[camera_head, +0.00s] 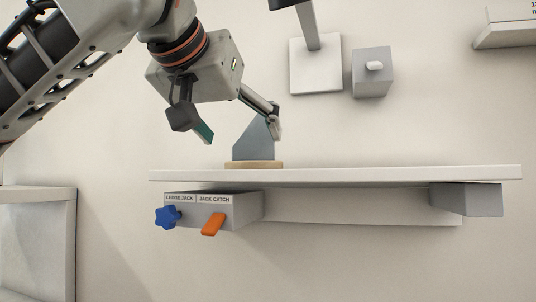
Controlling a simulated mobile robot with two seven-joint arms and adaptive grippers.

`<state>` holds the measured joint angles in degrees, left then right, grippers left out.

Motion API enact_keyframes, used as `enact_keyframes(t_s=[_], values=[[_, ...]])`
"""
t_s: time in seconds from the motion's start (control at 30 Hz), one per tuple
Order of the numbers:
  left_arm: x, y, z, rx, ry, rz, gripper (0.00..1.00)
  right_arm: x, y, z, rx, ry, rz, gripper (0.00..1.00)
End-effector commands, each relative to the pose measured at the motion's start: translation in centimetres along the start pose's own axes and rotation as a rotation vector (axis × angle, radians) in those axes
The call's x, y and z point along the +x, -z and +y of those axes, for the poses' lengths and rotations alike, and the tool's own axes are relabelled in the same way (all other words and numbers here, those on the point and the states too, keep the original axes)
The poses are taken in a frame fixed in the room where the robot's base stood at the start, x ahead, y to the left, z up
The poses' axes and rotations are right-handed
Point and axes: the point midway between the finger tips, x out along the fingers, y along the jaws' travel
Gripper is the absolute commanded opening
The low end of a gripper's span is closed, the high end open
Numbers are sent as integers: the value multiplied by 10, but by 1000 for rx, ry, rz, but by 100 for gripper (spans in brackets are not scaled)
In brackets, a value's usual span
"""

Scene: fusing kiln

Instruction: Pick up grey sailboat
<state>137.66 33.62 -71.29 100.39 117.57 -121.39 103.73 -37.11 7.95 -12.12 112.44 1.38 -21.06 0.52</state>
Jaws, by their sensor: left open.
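One finger is in the air left of the sailboat. The other finger overlaps the top right of the sailboat in the picture and hides part of it; I cannot tell whether it touches. My right gripper is not in view.
Under the ledge is a grey box labelled LEDGE JACK and JACK CATCH (240,207), with a blue knob (168,216) and an orange lever (213,224). A grey wall box (372,72) and a white plate (315,66) are above. The ledge's right part is clear.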

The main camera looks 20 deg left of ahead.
Motion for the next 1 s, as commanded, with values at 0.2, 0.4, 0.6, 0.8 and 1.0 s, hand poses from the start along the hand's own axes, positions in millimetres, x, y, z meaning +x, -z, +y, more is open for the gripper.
enact_keyframes(t_s=[0.2, 0.4, 0.6, 0.8, 1.0], values=[[21, 0, 1, 0, -1, -4, 78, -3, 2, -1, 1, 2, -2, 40], [39, 2, 2, 1, -1, -5, 78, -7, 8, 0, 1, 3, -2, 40], [64, 3, 4, -1, -2, -5, 78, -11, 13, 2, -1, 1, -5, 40], [76, 3, 3, 0, -1, -2, 78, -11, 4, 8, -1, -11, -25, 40], [76, 3, 3, 0, -1, -1, 78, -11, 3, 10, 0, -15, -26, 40]])
